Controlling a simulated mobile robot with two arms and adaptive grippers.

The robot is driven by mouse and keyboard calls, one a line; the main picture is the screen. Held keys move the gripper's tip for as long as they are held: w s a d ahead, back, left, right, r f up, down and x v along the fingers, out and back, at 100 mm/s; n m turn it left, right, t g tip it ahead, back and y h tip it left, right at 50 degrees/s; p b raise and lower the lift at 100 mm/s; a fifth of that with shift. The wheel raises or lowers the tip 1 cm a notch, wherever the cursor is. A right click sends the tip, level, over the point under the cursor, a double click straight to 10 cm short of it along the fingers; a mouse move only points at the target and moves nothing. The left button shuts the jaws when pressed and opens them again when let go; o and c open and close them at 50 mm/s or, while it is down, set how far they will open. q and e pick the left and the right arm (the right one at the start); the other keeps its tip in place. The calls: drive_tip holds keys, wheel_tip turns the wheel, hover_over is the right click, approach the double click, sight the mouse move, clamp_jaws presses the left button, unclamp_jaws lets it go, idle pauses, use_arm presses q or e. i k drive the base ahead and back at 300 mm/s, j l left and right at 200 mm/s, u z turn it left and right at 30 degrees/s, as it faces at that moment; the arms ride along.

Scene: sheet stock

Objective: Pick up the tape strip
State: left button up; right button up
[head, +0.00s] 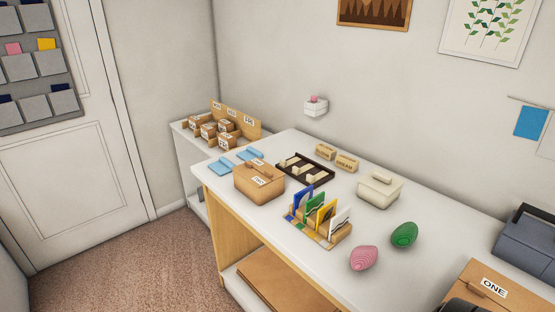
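I cannot pick out the tape strip with certainty in the head view. A cardboard box (507,299) labelled ONE is cut off at the bottom right, and I cannot tell whether a strip of tape lies on its top. A tan lidded box (259,184) with a white label stands on the white table (310,262), and no separate tape strip is clear on it. Neither of my grippers can be made out. A dark rounded shape at the bottom edge, in front of the cardboard box, is cut off and unclear.
The table also holds blue flat pieces (222,166), a dark tray (305,170), a card rack (318,224), a cream lidded box (379,190), a pink egg shape (364,258) and a green one (404,235). A dark blue-grey box (525,244) stands at right. Front-left carpet is clear.

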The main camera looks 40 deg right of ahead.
sight(311, 179)
drive_tip(key=i+z, duration=0.2)
drive_tip(key=i, duration=0.25)
drive_tip(key=i+j+z, duration=0.25)
drive_tip(key=i, duration=0.2)
drive_tip(key=i+j+z, duration=0.2)
drive_tip(key=i, duration=0.25)
drive_tip(key=i+j+z, duration=0.25)
drive_tip(key=i, duration=0.15)
